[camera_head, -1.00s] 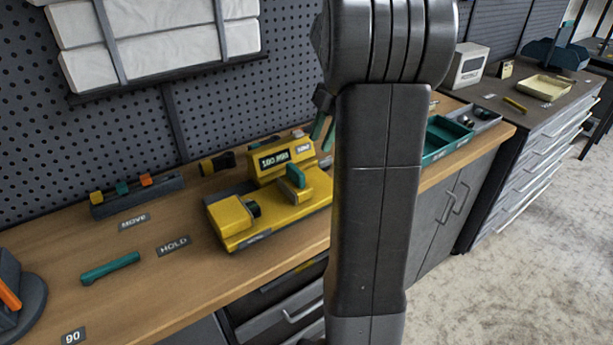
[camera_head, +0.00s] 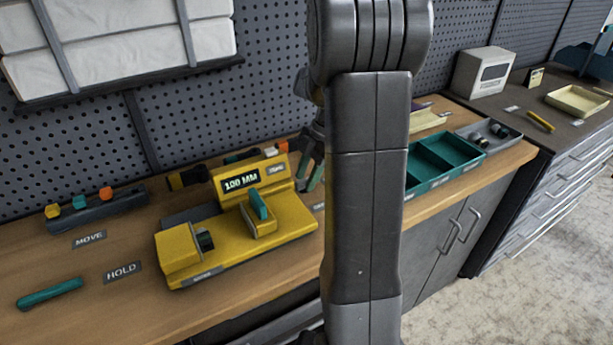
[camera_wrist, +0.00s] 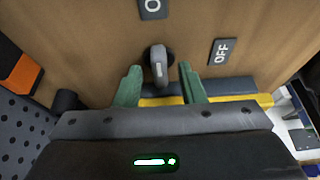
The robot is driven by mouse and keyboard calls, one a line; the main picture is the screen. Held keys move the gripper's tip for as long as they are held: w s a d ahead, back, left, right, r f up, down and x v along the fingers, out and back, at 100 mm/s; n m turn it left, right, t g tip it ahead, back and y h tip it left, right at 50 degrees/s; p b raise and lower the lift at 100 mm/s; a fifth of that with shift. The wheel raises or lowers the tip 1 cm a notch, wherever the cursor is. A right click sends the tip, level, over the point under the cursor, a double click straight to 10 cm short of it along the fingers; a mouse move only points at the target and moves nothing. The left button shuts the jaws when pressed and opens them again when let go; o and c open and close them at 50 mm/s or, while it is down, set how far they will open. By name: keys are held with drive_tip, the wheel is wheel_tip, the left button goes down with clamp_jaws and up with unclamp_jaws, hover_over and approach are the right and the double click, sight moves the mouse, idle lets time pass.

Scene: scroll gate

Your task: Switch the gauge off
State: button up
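The gauge (camera_head: 235,238) is a yellow bench device with a lit display reading 100 MM and a teal block upright on it. In the wrist view, a grey lever knob (camera_wrist: 159,66) on a round dark base sits on the wooden bench. A label reading OFF (camera_wrist: 222,51) lies to its right, and a partly cut-off label (camera_wrist: 152,8) lies above it. My gripper (camera_wrist: 160,76) is open, with one green finger on each side of the knob, apart from it. In the head view my arm hides the knob and most of my gripper (camera_head: 311,172).
A rack of coloured pieces (camera_head: 95,208) and a teal bar (camera_head: 49,294) are on the bench at left, near the MOVE and HOLD labels. A teal tray (camera_head: 440,160) stands right of my arm. The pegboard wall (camera_head: 270,70) rises behind.

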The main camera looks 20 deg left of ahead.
drive_tip(key=shift+s+a+f, duration=0.1)
drive_tip(key=shift+f, duration=0.15)
clamp_jaws()
